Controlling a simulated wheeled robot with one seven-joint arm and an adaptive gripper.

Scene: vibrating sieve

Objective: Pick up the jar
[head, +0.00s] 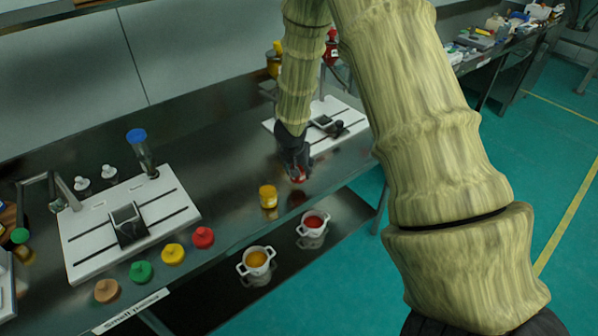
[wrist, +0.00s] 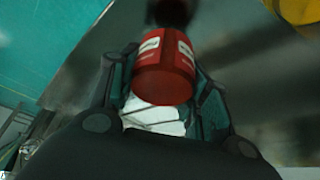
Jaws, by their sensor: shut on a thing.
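A red jar with a pale label (wrist: 165,65) fills the middle of the wrist view, between the fingers of my gripper (wrist: 165,88). My gripper (head: 296,168) is shut on the red jar. In the head view the gripper points down over the front part of the metal bench, and only a small red part of the jar (head: 298,176) shows below the fingers. Whether the jar touches the bench is hard to tell. A yellow jar (head: 268,197) stands on the bench, left of the gripper.
A white board with a dark block (head: 85,240) lies on the bench at left. Another white board (head: 345,115) lies behind my gripper. Coloured knobs (head: 172,254) line the front left. White pots with orange (head: 245,267) and red contents (head: 313,232) sit at the lower front.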

